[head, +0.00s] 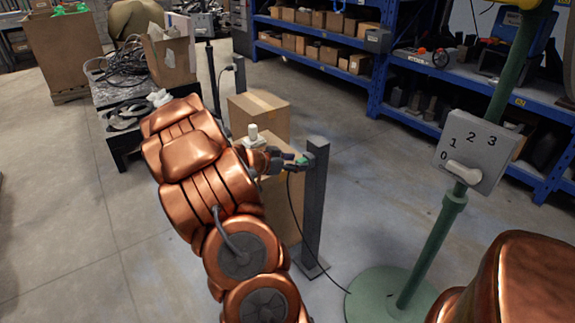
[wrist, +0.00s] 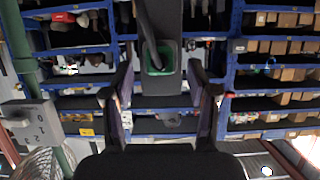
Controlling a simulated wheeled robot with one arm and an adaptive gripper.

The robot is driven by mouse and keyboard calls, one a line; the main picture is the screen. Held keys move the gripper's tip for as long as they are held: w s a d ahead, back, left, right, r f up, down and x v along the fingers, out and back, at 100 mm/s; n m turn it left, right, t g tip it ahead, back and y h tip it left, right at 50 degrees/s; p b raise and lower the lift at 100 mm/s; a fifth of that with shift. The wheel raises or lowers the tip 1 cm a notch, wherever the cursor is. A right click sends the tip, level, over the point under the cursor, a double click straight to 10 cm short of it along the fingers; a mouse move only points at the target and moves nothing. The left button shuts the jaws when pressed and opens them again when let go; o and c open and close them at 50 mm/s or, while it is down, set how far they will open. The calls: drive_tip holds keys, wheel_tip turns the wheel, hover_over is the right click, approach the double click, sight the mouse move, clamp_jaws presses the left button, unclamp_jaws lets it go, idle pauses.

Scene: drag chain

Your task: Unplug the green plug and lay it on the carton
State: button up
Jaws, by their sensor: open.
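The green plug (head: 303,160) sits in the top of a dark grey post (head: 314,205), with a black cable running down from it to the floor. In the wrist view the green plug (wrist: 160,60) shows on the post's face, between the finger lines. My gripper (head: 288,160) is open, its fingers beside the post top; the wrist view shows its two fingers (wrist: 162,78) spread apart, with a gap to the post on both sides. A brown carton (head: 285,205) stands just left of the post, partly hidden by my arm. Another brown carton (head: 260,112) shows behind it.
A switch box (head: 474,150) marked 0 to 3 stands on a green pole at right, its lever near 0. A second post (head: 239,82) stands farther back. A cluttered black table (head: 122,95) is at left; blue shelves (head: 330,40) line the back.

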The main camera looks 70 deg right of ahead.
drive_tip(key=shift+x, duration=0.75)
clamp_jaws()
idle(0.5)
